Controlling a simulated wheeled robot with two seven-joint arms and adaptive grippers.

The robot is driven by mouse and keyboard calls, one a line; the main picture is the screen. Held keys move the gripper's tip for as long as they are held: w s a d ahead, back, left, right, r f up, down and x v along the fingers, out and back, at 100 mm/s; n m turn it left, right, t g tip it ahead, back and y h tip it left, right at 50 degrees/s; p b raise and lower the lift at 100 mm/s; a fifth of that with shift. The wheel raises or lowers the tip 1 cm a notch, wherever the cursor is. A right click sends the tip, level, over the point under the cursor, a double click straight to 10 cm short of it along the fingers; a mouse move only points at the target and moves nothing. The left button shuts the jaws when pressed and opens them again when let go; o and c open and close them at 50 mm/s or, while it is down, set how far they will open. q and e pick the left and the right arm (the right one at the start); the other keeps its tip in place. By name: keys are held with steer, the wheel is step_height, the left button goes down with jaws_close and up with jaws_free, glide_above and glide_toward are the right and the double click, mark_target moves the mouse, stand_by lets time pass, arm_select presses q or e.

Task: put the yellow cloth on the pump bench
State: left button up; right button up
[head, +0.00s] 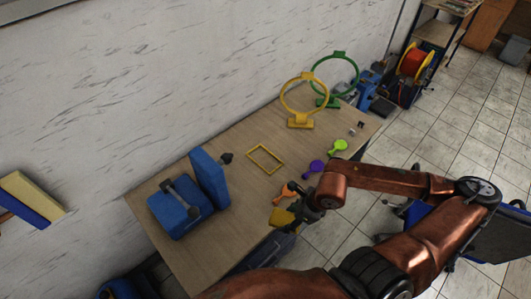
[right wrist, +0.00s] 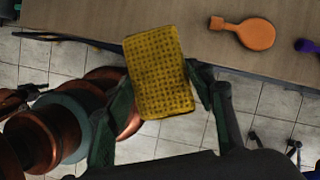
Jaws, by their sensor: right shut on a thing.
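The yellow cloth (head: 282,217) is a small rectangular pad with a dotted surface, clear in the right wrist view (right wrist: 160,75). My right gripper (head: 303,207) is shut on it, with a finger on either side. In the head view the cloth shows at the front edge of the wooden bench (head: 235,145). In the right wrist view it overlaps the bench edge, with floor tiles behind its lower part. Whether it touches the bench is unclear. A yellow rectangular outline (head: 265,158) lies on the bench. My left gripper is not in view.
A blue pump-like machine (head: 180,208) and an upright blue panel (head: 210,178) stand at the bench's left. Yellow (head: 303,97) and green (head: 333,80) ring stands are at the back.

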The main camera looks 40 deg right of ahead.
steer(key=shift+r, duration=0.2)
steer(key=shift+w+a+m, duration=0.15)
steer(key=shift+m, duration=0.15)
steer(key=shift+w+a+f+b, duration=0.1)
steer(key=shift+w+f+b, duration=0.05)
steer(key=shift+w+b, duration=0.15)
steer(key=b, duration=0.3)
glide_toward(252, 220)
steer(key=shift+w+a+f+b, duration=0.35)
steer(key=shift+w+a+f, duration=0.15)
steer(key=shift+w+f, duration=0.05)
steer(key=shift+w+a+f, duration=0.1)
steer(key=shift+w+f, duration=0.1)
steer(key=shift+f, duration=0.1)
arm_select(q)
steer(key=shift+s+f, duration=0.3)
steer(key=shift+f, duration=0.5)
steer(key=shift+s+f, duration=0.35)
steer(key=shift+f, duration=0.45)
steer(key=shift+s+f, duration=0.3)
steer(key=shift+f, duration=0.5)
arm_select(e)
steer(key=shift+w+a+f, duration=0.1)
steer(key=shift+f, duration=0.8)
steer(key=shift+w+f, duration=0.15)
steer(key=shift+f, duration=0.8)
arm_select(q)
steer(key=shift+b, duration=0.3)
arm_select(e)
steer(key=shift+f, duration=0.1)
